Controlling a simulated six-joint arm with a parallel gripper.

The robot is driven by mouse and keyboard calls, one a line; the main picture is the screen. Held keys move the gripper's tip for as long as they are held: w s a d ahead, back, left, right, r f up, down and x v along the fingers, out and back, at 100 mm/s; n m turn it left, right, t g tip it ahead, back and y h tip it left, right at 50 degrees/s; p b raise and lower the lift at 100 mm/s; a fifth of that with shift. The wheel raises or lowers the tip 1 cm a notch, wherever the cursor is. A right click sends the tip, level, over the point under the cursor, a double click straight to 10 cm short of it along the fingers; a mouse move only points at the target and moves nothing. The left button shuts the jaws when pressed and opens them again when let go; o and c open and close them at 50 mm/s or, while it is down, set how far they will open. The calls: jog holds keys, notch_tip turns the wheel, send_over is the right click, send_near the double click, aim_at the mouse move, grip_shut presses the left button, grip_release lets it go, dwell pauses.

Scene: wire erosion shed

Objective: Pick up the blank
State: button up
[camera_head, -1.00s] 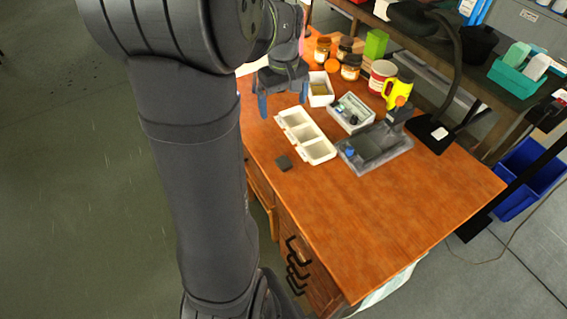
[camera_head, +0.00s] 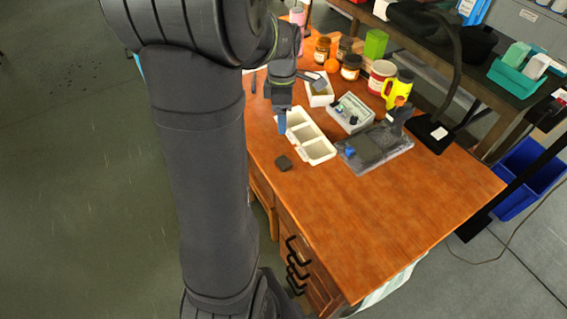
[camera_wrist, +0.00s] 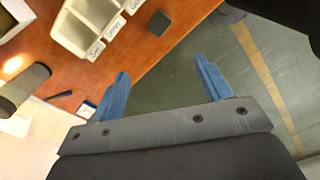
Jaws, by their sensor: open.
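The blank looks to be the small dark grey square block (camera_head: 283,163) lying flat on the wooden table near its left edge. It also shows in the wrist view (camera_wrist: 159,23), at the top, beyond the fingertips. My gripper (camera_head: 282,124) hangs above the table behind the blank, by the left side of the white tray. In the wrist view its two blue fingers (camera_wrist: 163,67) are spread wide with nothing between them. The blank is apart from both fingers. In the head view one finger shows clearly; the other is hidden or overlapped.
A white three-compartment tray (camera_head: 318,150) stands beside the blank, with labels on its side in the wrist view (camera_wrist: 85,50). The table front is clear.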

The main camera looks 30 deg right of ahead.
notch_tip(320, 180, down, 2)
jog(key=n, duration=0.7)
send_over(283, 161)
jog(key=f, duration=1.2)
jog(key=shift+s+a, duration=0.15)
jog(key=shift+a, duration=0.1)
jog(key=shift+d+f, duration=0.15)
jog(key=shift+f, duration=1.3)
jog(key=shift+d+f, duration=0.1)
jog(key=shift+f, duration=1.35)
jog(key=c, duration=1.3)
jog(key=shift+r, duration=0.1)
